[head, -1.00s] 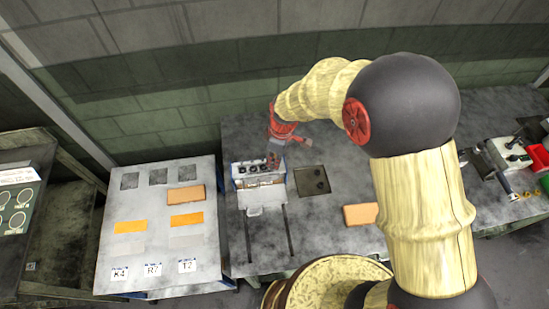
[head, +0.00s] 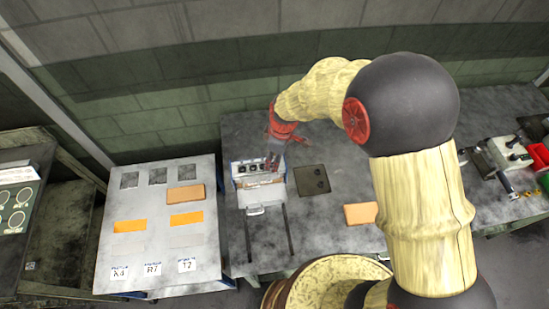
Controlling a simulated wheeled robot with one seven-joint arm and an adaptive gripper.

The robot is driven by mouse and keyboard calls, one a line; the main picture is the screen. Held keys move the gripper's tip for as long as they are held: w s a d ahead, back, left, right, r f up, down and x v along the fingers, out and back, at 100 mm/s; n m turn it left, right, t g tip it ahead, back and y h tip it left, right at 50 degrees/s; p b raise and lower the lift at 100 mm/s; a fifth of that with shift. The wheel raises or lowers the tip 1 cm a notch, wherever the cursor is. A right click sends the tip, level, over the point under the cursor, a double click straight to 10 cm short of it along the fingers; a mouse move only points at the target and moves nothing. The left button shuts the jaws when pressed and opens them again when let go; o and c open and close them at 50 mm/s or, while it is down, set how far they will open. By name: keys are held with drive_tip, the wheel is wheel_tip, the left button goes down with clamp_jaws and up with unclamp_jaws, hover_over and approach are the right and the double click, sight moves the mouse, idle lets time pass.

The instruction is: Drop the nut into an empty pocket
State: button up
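A blue-and-white box-like fixture (head: 236,184) stands on the grey bench, with several dark square pockets (head: 247,168) in its top. My gripper (head: 274,161) points down over the right end of the pockets. The fingers are small and dark here, so I cannot tell whether they are open or shut. I cannot make out the nut; it may be hidden by the gripper. I cannot tell which pockets are empty.
A pale handle (head: 255,210) and two dark slots lie in front of the fixture. A dark recessed plate (head: 312,180) is to its right, then an orange block (head: 360,214). A labelled grey board (head: 140,255) stands at left. Tools and bins crowd the far right.

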wheel_tip(320, 180, up, 12)
drive_tip(key=d, duration=0.1)
drive_tip(key=shift+s+d, duration=0.2)
idle(0.3)
drive_tip(key=shift+f, duration=0.1)
idle(0.4)
drive_tip(key=s+d+r+m+t+b, duration=0.2)
drive_tip(key=s+d+r+m+b, duration=0.1)
drive_tip(key=s+d+r+m, duration=0.2)
drive_tip(key=s+d+r+m+t+h+b, duration=0.1)
drive_tip(key=s+d+r+m+t+b, duration=0.2)
drive_tip(key=s+d+r+m, duration=0.3)
drive_tip(key=shift+s+d+m+b, duration=0.65)
drive_tip(key=shift+s+d+m, duration=1.35)
drive_tip(key=shift+s+d, duration=2.2)
